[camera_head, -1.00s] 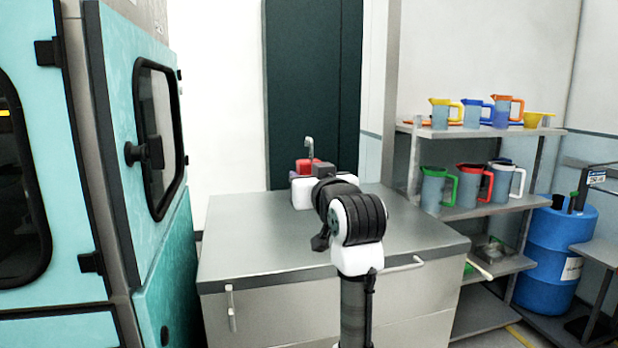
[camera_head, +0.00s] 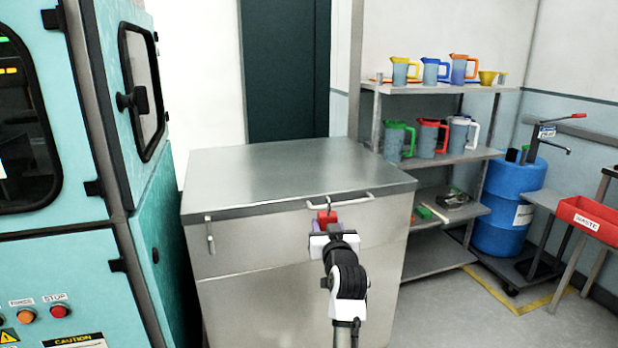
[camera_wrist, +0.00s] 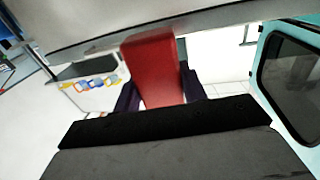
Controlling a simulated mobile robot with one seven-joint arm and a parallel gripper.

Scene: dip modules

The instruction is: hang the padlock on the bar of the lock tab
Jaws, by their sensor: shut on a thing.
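The red padlock (camera_head: 326,216) is held in my gripper (camera_head: 325,228) in front of the steel cabinet, with its thin grey shackle pointing up. In the head view the shackle overlaps the cabinet's front near the horizontal handle; I cannot tell the gap. In the wrist view the padlock's red body (camera_wrist: 152,68) sits between the two dark fingers of my gripper (camera_wrist: 160,92), and its shackle is hidden. I cannot make out for certain a lock tab or its bar in either view.
A teal machine (camera_head: 80,250) stands at left. A shelf with jugs (camera_head: 430,162), a blue drum (camera_head: 510,205) and a red waste bin (camera_head: 590,213) are at right.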

